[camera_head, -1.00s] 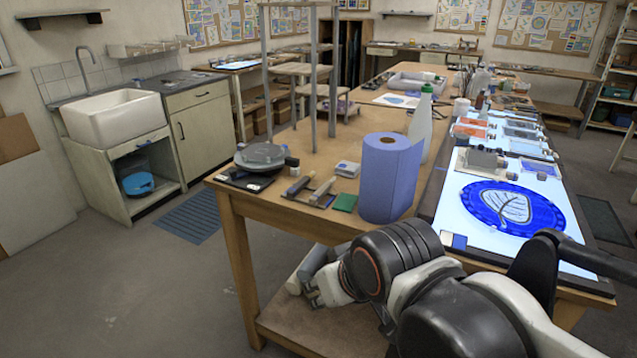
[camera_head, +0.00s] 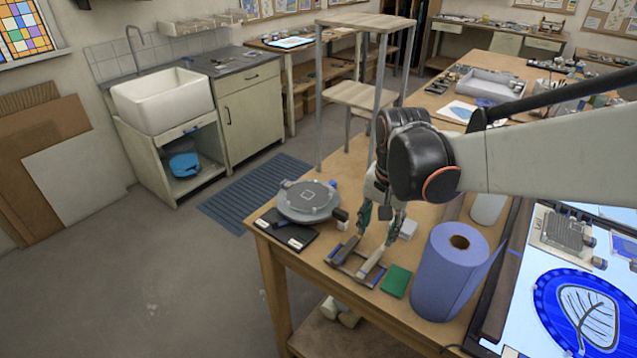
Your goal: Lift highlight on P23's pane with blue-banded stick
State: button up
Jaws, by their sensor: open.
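Two pale-handled sticks lie on a small rack (camera_head: 352,278) near the table's front corner: a left stick (camera_head: 346,250) and a right stick (camera_head: 373,262). The picture is too small to tell which has a blue band. My gripper (camera_head: 376,234) points down just above the far ends of the sticks, its two greenish fingers apart and nothing visible between them. I cannot tell whether a finger touches a stick. A round blue pane with a pale leaf (camera_head: 588,312) lies on the lit panel at the right, cut by the frame edge. No P23 label is readable.
A blue paper roll (camera_head: 450,275) stands between the rack and the lit panel. A round grey turntable (camera_head: 308,200) is left of the gripper. A green pad (camera_head: 396,281) lies right of the rack. A tall stool-like stand (camera_head: 366,22) rises behind. My arm crosses the right side.

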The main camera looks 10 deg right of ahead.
jog(key=w+p, duration=0.1)
jog(key=w, duration=0.1)
jog(key=m+g, duration=0.1)
jog(key=m, duration=0.1)
send_over(371, 261)
jog(key=f, duration=0.7)
jog(key=shift+w+a+f, duration=0.15)
jog(key=shift+w+f, duration=0.15)
jog(key=shift+f, duration=0.05)
jog(key=shift+s+f+b, duration=0.15)
jog(key=shift+f+b, duration=0.4)
jog(key=shift+f, duration=0.95)
jog(key=shift+s+f+b, duration=0.15)
jog(key=shift+f+b, duration=0.35)
jog(key=shift+f, duration=1)
jog(key=shift+d, duration=0.2)
grip_shut()
